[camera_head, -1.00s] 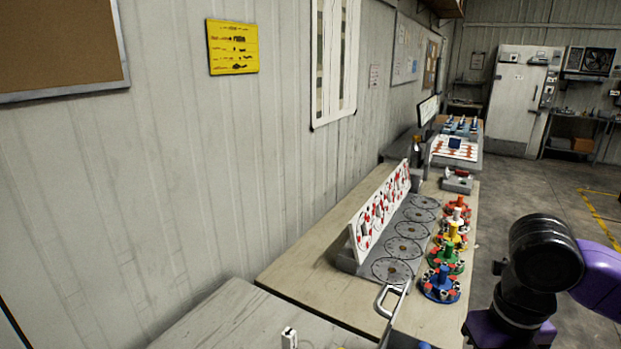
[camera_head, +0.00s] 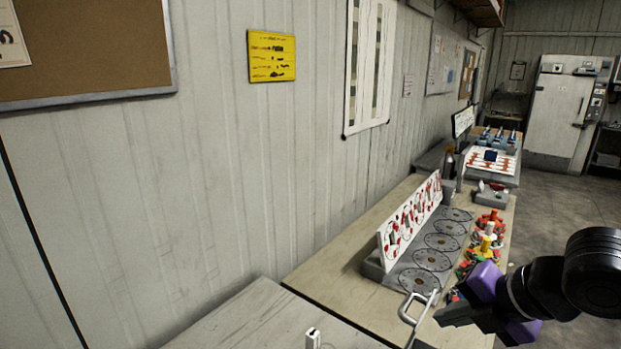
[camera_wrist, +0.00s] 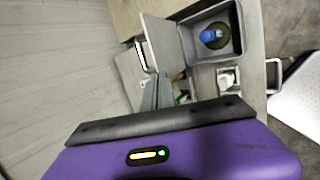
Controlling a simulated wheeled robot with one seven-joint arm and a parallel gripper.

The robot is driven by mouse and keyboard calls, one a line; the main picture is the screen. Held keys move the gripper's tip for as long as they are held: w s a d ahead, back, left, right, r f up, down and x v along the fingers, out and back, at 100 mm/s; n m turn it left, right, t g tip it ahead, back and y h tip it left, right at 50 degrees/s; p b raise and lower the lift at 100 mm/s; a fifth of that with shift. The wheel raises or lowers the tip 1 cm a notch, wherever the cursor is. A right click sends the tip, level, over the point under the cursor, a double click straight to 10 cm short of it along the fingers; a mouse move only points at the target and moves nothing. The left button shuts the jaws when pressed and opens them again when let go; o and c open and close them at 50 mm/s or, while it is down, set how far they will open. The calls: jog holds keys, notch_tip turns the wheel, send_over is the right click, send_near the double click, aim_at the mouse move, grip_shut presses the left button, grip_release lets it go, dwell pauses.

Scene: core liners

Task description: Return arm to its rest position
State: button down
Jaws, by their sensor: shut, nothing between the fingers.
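My arm (camera_head: 530,290) reaches in from the lower right in the head view, with black joints and purple parts. Its end lies low over the near right side of the bench and covers part of the coloured stands there. In the wrist view, the purple housing of my gripper fills the bottom, and the narrow grey fingers of my gripper (camera_wrist: 157,92) show above its black edge. They are shut and empty. Beyond them is a grey box with a raised lid (camera_wrist: 165,42).
A bench (camera_head: 345,297) along the wall carries a white board with red and black marks (camera_head: 412,217), a row of round grey discs (camera_head: 432,259) and coloured stands (camera_head: 487,242). A metal handle (camera_head: 416,308) rises near the front. A blue piece (camera_wrist: 208,36) sits inside the grey box.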

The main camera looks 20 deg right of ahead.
jog(key=w+a+r+m+t+y, duration=0.2)
jog(key=w+a+r+m+t, duration=0.15)
jog(key=r, duration=0.35)
jog(key=w+a+r+m+t+y, duration=0.25)
jog(key=w+a+r+t, duration=0.2)
jog(key=r, duration=0.35)
jog(key=s+r+m+t+h, duration=0.3)
jog(key=r+m+t, duration=0.45)
jog(key=m, duration=0.35)
jog(key=s+d+f+m+g+h+b, duration=0.1)
jog(key=s+d+f+m+h+b, duration=0.1)
jog(key=s+f+m+h, duration=1.15)
jog(key=s+a+f+n+g+y, duration=0.3)
jog(key=s+f+y, duration=0.2)
jog(key=s+f, duration=0.6)
jog(key=s+a+f+n+g+y, duration=0.3)
jog(key=s+a+f+g+y, duration=0.1)
jog(key=s+f, duration=0.8)
jog(key=shift+s+a+f+y+b, duration=0.2)
jog(key=shift+a+y+b, duration=0.1)
jog(key=shift+y+b, duration=0.1)
